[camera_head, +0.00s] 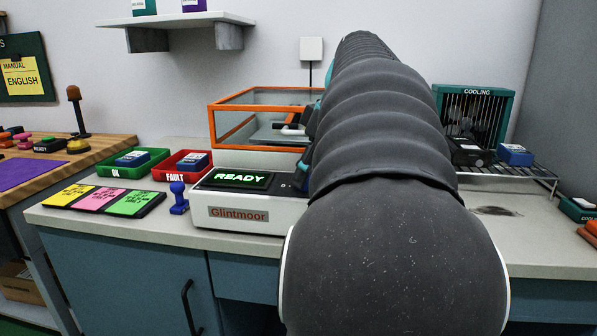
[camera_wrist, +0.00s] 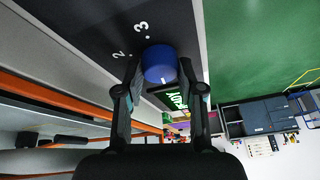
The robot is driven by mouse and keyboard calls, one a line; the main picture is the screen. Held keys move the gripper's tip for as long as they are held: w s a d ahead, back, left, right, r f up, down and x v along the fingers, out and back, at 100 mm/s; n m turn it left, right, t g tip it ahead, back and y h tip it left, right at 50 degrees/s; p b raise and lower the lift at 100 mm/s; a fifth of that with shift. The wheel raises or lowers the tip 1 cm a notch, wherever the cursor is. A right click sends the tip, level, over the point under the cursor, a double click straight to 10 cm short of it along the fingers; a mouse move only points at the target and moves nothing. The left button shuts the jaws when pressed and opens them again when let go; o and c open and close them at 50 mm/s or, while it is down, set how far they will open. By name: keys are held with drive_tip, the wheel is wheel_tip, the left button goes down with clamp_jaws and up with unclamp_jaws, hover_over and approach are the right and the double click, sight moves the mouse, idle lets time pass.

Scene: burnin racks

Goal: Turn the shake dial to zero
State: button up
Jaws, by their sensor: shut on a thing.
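The shake dial (camera_wrist: 160,65) is a blue round knob on a dark panel, seen between my fingers in the wrist view. The printed numbers 2 and 3 show beside it, with a small white mark on the knob's edge. My gripper (camera_wrist: 160,90) is shut on the dial, one finger on each side. The Glintmoor machine (camera_head: 245,213) stands on the counter in the head view, with a lit green READY display (camera_head: 238,178). My arm hides the dial and most of my gripper in the head view.
An orange-framed clear box (camera_head: 235,108) rises from the machine. A green OK tray (camera_head: 110,169), a red FAULT tray (camera_head: 168,175) and a blue stamp (camera_head: 179,199) stand to its left. A teal COOLING unit (camera_head: 474,91) and wire rack (camera_head: 535,170) are at right.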

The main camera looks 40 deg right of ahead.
drive_tip(key=shift+f, duration=0.1)
drive_tip(key=o, duration=1.1)
drive_tip(key=shift+o, duration=0.2)
drive_tip(key=shift+s+d+r, duration=0.1)
drive_tip(key=shift+s+r, duration=0.05)
drive_tip(key=shift+r, duration=0.25)
drive_tip(key=s+d, duration=0.2)
drive_tip(key=s, duration=0.1)
drive_tip(key=s+d, duration=0.2)
drive_tip(key=s, duration=0.2)
drive_tip(key=s+d, duration=0.2)
drive_tip(key=s, duration=0.1)
drive_tip(key=shift+s+d+r, duration=0.2)
drive_tip(key=shift+s, duration=0.05)
drive_tip(key=shift+w+a, duration=0.1)
